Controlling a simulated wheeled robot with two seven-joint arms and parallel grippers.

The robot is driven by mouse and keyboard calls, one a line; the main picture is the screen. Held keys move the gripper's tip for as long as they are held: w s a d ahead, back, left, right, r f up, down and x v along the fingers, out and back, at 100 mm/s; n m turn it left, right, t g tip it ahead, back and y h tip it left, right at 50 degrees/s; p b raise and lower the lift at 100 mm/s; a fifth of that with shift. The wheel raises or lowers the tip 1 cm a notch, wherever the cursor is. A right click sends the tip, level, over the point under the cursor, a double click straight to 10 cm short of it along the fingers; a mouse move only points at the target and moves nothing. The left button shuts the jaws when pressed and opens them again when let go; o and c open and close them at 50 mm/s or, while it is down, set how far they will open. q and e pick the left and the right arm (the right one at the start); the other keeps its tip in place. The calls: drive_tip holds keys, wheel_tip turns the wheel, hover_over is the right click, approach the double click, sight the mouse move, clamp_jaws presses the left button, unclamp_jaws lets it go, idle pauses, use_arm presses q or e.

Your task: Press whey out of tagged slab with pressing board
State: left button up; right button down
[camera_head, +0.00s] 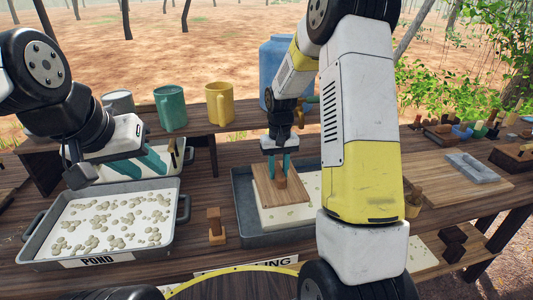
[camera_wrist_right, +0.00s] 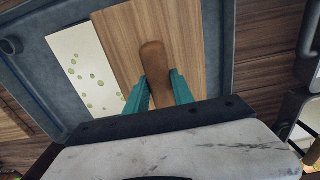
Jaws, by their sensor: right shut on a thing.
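The pressing board (camera_head: 265,187) is a brown wooden plate with an upright handle (camera_wrist_right: 153,58). My right gripper (camera_head: 281,172) is shut on this handle, with its teal fingers on either side in the right wrist view (camera_wrist_right: 158,92). The board lies over a pale slab with greenish spots (camera_head: 288,217) in a grey tray (camera_head: 243,212). The slab's uncovered part shows beside the board in the right wrist view (camera_wrist_right: 85,72). I cannot tell how firmly they touch, and no tag is visible. My left gripper (camera_head: 150,162) hangs over the left side; its opening is unclear.
A grey tray labelled POND (camera_head: 108,257) holds white liquid with pale lumps. A small wooden stamp-like block (camera_head: 216,228) stands between the trays. Green (camera_head: 171,108) and yellow (camera_head: 219,103) mugs and a blue container (camera_head: 272,70) stand behind. My right arm hides part of the right side.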

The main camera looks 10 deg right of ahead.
drive_tip(key=shift+w, duration=0.25)
drive_tip(key=shift+f, duration=3.25)
drive_tip(key=shift+s+f, duration=0.15)
drive_tip(key=shift+f, duration=0.65)
drive_tip(key=shift+r, duration=0.1)
drive_tip(key=shift+r, duration=2.95)
